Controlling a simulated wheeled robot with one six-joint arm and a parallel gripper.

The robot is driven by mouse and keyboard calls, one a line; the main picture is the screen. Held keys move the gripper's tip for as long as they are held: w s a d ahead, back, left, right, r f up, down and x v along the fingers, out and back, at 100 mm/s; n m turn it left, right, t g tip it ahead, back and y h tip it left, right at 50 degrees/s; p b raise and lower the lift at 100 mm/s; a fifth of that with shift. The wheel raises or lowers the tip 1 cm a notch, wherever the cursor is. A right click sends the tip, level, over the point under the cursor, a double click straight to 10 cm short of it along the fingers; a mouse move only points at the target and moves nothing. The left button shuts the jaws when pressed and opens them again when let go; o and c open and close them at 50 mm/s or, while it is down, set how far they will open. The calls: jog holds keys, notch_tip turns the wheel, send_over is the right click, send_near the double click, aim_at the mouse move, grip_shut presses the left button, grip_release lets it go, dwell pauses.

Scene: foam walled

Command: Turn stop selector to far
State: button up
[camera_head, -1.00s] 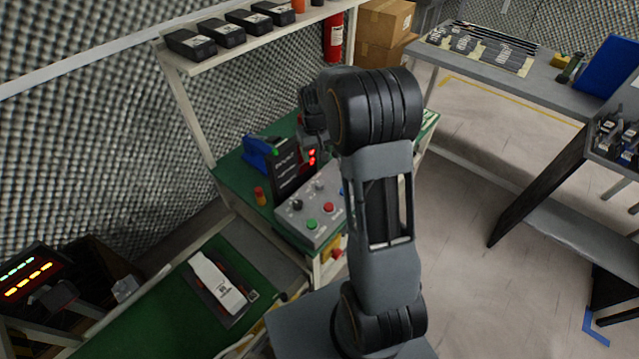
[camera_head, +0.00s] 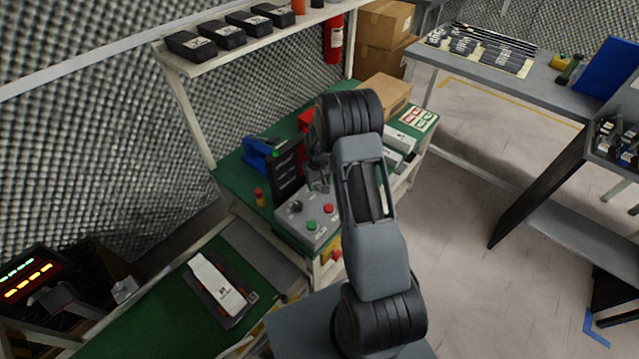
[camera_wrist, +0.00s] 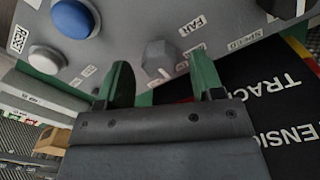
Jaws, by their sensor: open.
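The stop selector is a grey knob (camera_wrist: 158,58) with a raised grip on a grey control panel (camera_wrist: 130,25), with a "FAR" label (camera_wrist: 192,26) up and to its right in the wrist view. My gripper (camera_wrist: 160,78) is open. Its two green fingers stand apart, one to each side of the knob in the picture; I cannot tell whether they touch it. In the head view, the control box (camera_head: 309,232) sits on the green bench with a black knob (camera_head: 296,206), a green button (camera_head: 312,225) and a red button (camera_head: 328,209). My arm hides part of the box.
A blue button (camera_wrist: 73,18) and a white button (camera_wrist: 46,60) are on the panel's left in the wrist view. A dark lettered board (camera_wrist: 270,100) lies to the right. A cardboard box (camera_head: 385,95) is behind.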

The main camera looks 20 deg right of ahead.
jog(key=shift+f, duration=0.55)
jog(key=shift+c, duration=0.2)
jog(key=c, duration=0.9)
